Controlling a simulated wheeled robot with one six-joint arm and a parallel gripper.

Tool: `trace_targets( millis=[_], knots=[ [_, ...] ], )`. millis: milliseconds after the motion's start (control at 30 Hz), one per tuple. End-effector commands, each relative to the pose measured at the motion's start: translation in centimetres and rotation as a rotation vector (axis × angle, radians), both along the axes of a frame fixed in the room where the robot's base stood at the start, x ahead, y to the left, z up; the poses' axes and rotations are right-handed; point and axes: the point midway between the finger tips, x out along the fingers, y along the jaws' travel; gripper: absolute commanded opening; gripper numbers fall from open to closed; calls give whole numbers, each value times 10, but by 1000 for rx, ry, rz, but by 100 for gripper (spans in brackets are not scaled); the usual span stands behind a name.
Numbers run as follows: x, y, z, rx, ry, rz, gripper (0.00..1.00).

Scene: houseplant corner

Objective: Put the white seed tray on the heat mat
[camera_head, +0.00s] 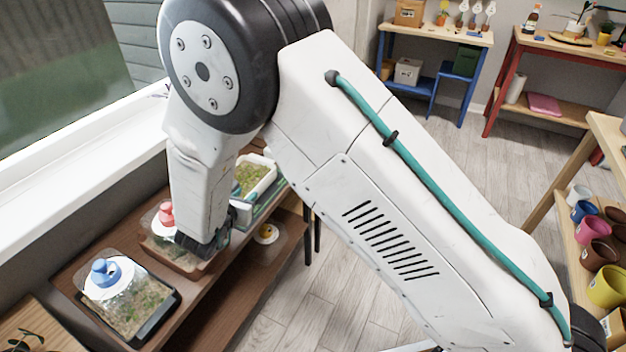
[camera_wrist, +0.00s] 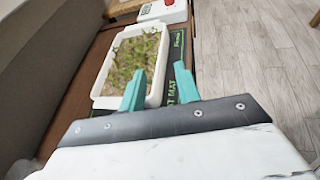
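The white seed tray (camera_wrist: 98,86) is a rectangular tray of green seedlings on the brown shelf in the wrist view. It also shows in the head view (camera_head: 268,181), partly hidden by my arm. The dark heat mat (camera_wrist: 177,52) with green lettering lies along the tray's right side. The tray's near right corner is close to or over the mat's edge; I cannot tell which. My gripper (camera_wrist: 160,88) is open at the tray's near end. Its left teal finger overlaps the tray in view, and its right finger is over the mat. I cannot tell whether either touches.
A white box with a red button (camera_wrist: 168,4) stands beyond the tray. In the head view, a clear-lidded tray with a blue knob (camera_head: 105,272) and another with a red knob (camera_head: 166,212) sit nearer on the shelf. The wall and window bound the left; open floor lies right.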

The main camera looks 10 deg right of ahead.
Motion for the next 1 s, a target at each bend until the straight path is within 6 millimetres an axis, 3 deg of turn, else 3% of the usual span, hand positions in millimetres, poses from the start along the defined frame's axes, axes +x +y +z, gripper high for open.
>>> trace_targets(
  millis=[200,333,500,633,767,867,1000],
  knots=[
    [2,0,3,-3,7,10,33],
    [14,-2,22,-31,63,89,33],
    [37,-13,92,-194,212,420,33],
    [34,-31,148,-409,289,741,33],
    [10,-60,198,-677,321,1056,33],
    [-20,-88,229,-911,327,1287,33],
    [-79,-136,259,-1265,336,1592,33]
  ],
)
